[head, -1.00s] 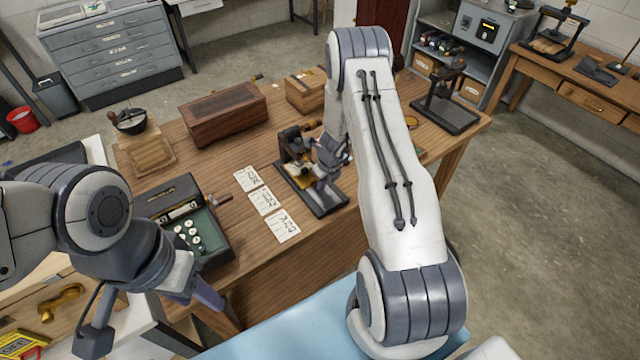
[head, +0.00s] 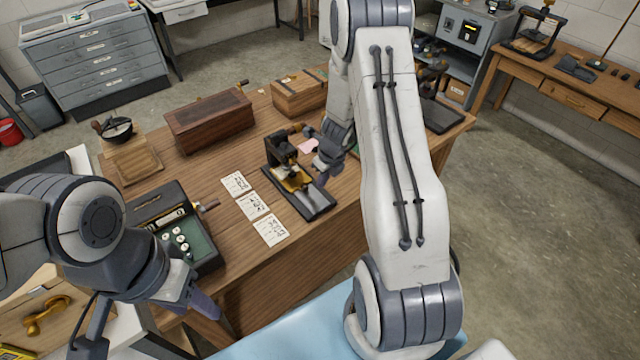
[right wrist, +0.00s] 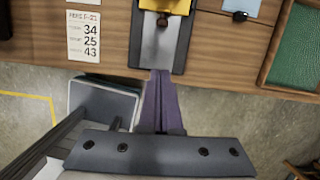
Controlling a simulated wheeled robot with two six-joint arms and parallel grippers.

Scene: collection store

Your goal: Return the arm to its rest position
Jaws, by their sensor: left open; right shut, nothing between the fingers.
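My right arm (head: 398,150) reaches up and over the wooden table from the lower right. Its gripper (head: 322,178) is near the black-based instrument with a brass plate (head: 284,168). In the right wrist view the right gripper's fingers (right wrist: 162,78) are together and empty, pointing at the front end of the instrument's base (right wrist: 150,55). Whether they touch it I cannot tell. My left gripper (head: 203,303) hangs at the lower left, in front of the table's edge, with nothing seen in it; its fingertips are partly hidden.
Several number cards (head: 253,206) lie left of the instrument. A dark wooden box (head: 209,120) and a lighter box (head: 299,93) stand at the back. Floor at right is clear.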

